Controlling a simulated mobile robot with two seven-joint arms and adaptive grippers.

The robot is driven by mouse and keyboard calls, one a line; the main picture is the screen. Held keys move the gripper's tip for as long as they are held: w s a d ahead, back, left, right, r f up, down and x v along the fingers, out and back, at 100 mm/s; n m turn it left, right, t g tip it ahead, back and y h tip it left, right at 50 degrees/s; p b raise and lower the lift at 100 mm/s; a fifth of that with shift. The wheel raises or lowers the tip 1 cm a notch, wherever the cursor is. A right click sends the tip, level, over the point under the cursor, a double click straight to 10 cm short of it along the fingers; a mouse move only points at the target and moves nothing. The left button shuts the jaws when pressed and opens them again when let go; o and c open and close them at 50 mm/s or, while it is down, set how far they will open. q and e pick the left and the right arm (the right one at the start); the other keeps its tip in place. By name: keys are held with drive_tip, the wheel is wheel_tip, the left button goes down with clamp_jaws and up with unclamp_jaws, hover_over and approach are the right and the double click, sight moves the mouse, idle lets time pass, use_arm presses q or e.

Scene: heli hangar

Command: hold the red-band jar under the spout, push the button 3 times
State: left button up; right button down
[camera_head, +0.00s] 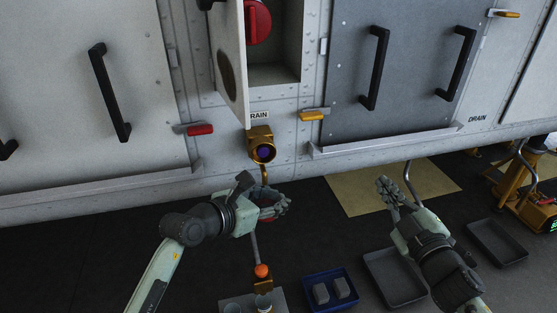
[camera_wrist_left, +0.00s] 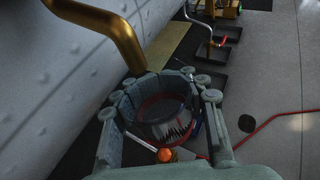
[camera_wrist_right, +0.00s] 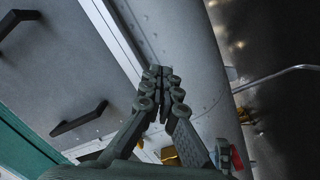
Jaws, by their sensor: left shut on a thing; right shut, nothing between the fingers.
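The red-band jar (camera_wrist_left: 168,104) is between the fingers of my left gripper (camera_wrist_left: 160,88), its open top toward the left wrist camera. In the head view my left gripper (camera_head: 274,204) is shut on the jar, which its fingers mostly hide, just below the gold spout (camera_head: 264,174). In the left wrist view the spout (camera_wrist_left: 112,32) ends near the jar's far left rim; I cannot tell whether it is exactly over the opening. A gold housing with a round dark purple button (camera_head: 264,152) is above the spout. My right gripper (camera_head: 386,188) is shut and empty, well right of the button.
An open hatch door (camera_head: 229,60) stands above the spout, beside a red knob (camera_head: 257,20). Below are an orange ball on a stand (camera_head: 262,271), a blue bin (camera_head: 313,301) with grey blocks, and dark trays (camera_head: 497,243). A yellow mat (camera_head: 345,197) lies behind my right gripper.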

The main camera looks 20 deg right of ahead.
drive_tip(key=s+a+r+n+t+y, duration=0.1)
drive_tip(key=a+r+n+y, duration=0.5)
drive_tip(key=r+n, duration=0.15)
drive_tip(key=s+a+r+n+g+y, duration=0.1)
drive_tip(key=s+a+n+g+y, duration=0.5)
drive_tip(key=n, duration=0.5)
drive_tip(key=a+y, duration=0.2)
drive_tip(key=a, duration=0.1)
drive_tip(key=shift+s+r+g+y, duration=0.2)
drive_tip(key=shift+s+g+y, duration=0.2)
drive_tip(key=shift+a, duration=0.15)
approach(262, 150)
drive_tip(key=a, duration=0.1)
drive_tip(key=w+a, duration=0.1)
drive_tip(key=a, duration=0.1)
drive_tip(key=w+a, duration=0.1)
drive_tip(key=a, duration=0.1)
drive_tip(key=shift+w+f, duration=0.25)
drive_tip(key=shift+f, duration=0.05)
drive_tip(key=shift+w, duration=0.65)
